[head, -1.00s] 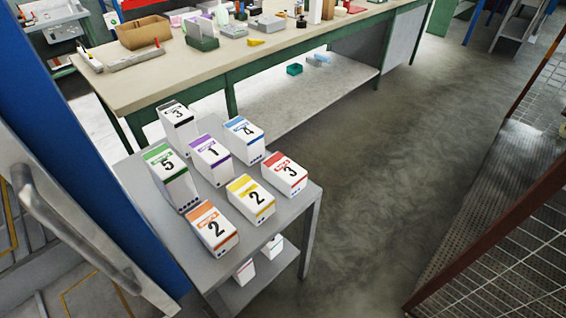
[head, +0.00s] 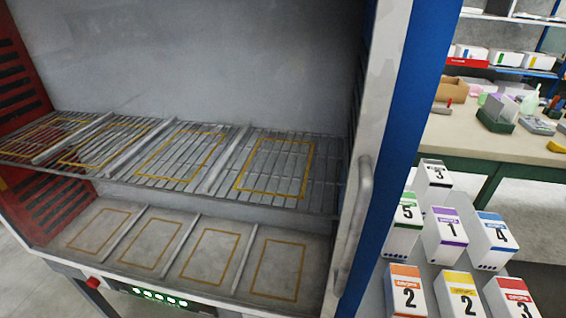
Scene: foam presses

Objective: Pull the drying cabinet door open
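The drying cabinet (head: 412,130) fills the left and middle of the head view, with a blue right side. A pale upright frame (head: 376,150) runs along its front right edge and carries a long vertical grey bar handle (head: 356,225). The frame lies along the blue side with no clear gap. The inside shows through the front; I cannot tell whether a clear pane covers it. Inside are a wire shelf (head: 225,185) and a lower floor (head: 150,240), both with yellow outlined bays and no boxes. My gripper is not in view.
A low table with several numbered boxes, such as the orange 2 box (head: 405,290), stands close to the cabinet's right. A workbench (head: 470,140) with boxes and tools is behind. A red button (head: 93,282) and green lights (head: 160,296) sit below the cabinet.

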